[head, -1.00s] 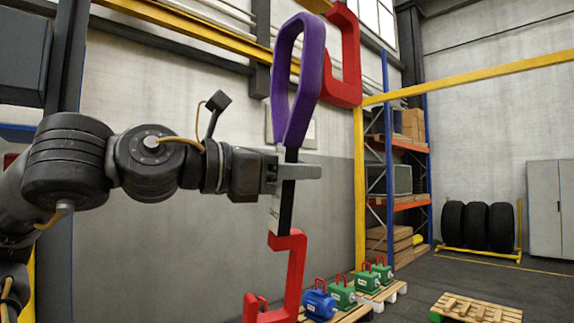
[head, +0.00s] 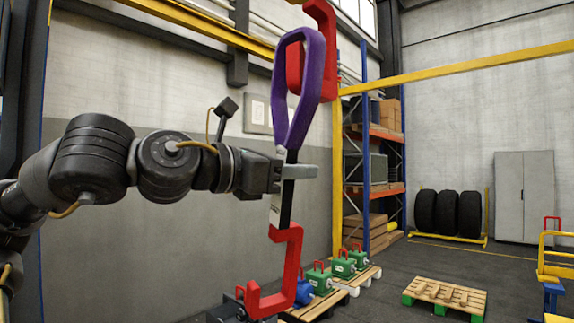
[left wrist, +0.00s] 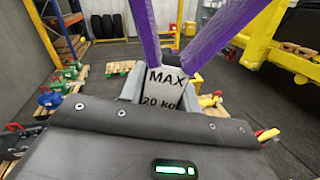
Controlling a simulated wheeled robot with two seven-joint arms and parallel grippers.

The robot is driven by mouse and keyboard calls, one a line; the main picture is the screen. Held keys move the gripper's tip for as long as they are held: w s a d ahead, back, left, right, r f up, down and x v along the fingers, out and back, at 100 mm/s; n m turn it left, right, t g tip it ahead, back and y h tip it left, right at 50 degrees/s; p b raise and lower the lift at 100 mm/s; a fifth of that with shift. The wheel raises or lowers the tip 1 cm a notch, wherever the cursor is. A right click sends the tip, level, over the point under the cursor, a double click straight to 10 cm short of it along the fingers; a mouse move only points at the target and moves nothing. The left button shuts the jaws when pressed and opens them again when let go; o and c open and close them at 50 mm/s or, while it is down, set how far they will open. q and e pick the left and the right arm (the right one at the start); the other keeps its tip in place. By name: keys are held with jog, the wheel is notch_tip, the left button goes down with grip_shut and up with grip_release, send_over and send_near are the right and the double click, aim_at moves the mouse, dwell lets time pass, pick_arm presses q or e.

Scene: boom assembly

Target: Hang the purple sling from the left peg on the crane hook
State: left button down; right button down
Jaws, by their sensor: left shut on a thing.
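The purple sling (head: 313,92) has a stiff upright loop on top, a black stem with a white label, and a red hook (head: 293,262) at its lower end. My left gripper (head: 298,172) is shut on the stem just under the loop. In the left wrist view, the sling's purple straps (left wrist: 203,52) rise from a label (left wrist: 165,90) reading "MAX 20 kg". The red crane hook (head: 330,50) is at the top of the head view. The loop overlaps it in the picture; I cannot tell whether they touch. The left peg cannot be made out.
Green and blue blocks with red handles (head: 343,265) stand on pallets below. A shelf rack (head: 383,135), tyres (head: 447,212) and a grey cabinet (head: 523,195) are farther back. A yellow frame (left wrist: 262,40) is at right in the wrist view.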

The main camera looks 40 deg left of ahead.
pick_arm(q)
jog(key=shift+w+f+b, duration=0.55)
jog(key=shift+f+b, duration=0.15)
jog(key=shift+f, duration=0.1)
jog(key=shift+w+f+b, duration=0.5)
jog(key=shift+f+b, duration=0.15)
jog(key=shift+f, duration=0.2)
jog(key=shift+w+f+b, duration=0.55)
jog(key=shift+f+b, duration=0.15)
jog(key=shift+f, duration=0.2)
